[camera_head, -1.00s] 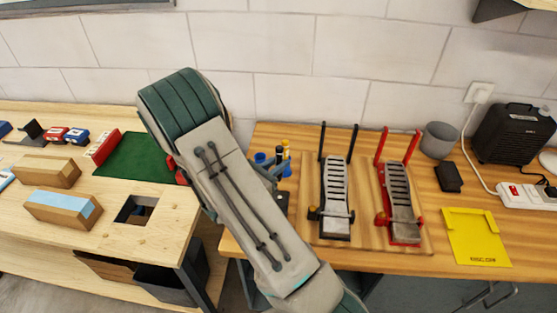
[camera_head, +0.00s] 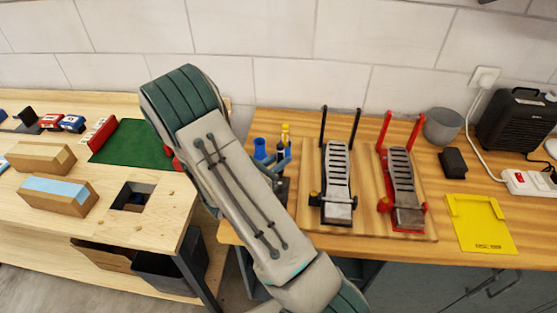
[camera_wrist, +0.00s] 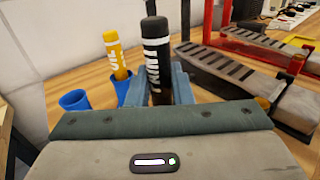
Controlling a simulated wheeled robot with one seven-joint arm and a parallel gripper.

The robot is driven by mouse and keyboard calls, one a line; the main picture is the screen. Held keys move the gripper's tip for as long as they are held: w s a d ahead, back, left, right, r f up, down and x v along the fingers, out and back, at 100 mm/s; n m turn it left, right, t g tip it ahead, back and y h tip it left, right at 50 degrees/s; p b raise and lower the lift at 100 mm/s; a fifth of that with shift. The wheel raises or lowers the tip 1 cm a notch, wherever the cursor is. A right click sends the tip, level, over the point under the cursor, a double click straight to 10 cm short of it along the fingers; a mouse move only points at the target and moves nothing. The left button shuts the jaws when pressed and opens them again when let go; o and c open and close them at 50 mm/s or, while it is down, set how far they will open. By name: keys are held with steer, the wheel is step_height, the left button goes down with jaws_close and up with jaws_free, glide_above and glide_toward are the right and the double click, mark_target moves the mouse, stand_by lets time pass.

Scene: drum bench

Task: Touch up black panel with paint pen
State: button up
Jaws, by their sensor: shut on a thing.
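My gripper (camera_wrist: 158,88) has its blue-grey fingers shut on a black paint pen (camera_wrist: 155,55) with a white band and white lettering, upright in the wrist view. The pen's lower end is hidden behind my wrist. In the head view my arm hides most of the gripper. A black-framed pedal with a slotted metal plate (camera_head: 336,175) stands right of the gripper, apart from it; it also shows in the wrist view (camera_wrist: 215,65). I cannot make out a separate flat black panel.
A yellow pen (camera_wrist: 115,55) stands in a blue cup beside the held pen. An empty-looking blue cup (camera_wrist: 75,108) is at left. A red pedal (camera_head: 403,185) stands right of the black one. A yellow sheet (camera_head: 480,222) and black box (camera_head: 453,161) lie farther right.

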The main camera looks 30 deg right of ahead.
mark_target(278, 154)
steer(key=shift+a, duration=0.1)
steer(key=shift+f+b, duration=0.95)
steer(key=shift+f, duration=0.05)
stand_by(1.1)
steer(key=shift+r, duration=0.1)
stand_by(0.7)
steer(key=shift+r+p, duration=1.9)
steer(key=shift+r, duration=0.55)
steer(key=w+a+n+t+y+b, duration=0.3)
steer(key=w+a+n+t+y, duration=0.5)
steer(key=a+n+t+y, duration=0.3)
steer(key=shift+a+r+t+y+b, duration=0.35)
steer(key=shift+a+y, duration=0.15)
steer(key=shift+a, duration=0.6)
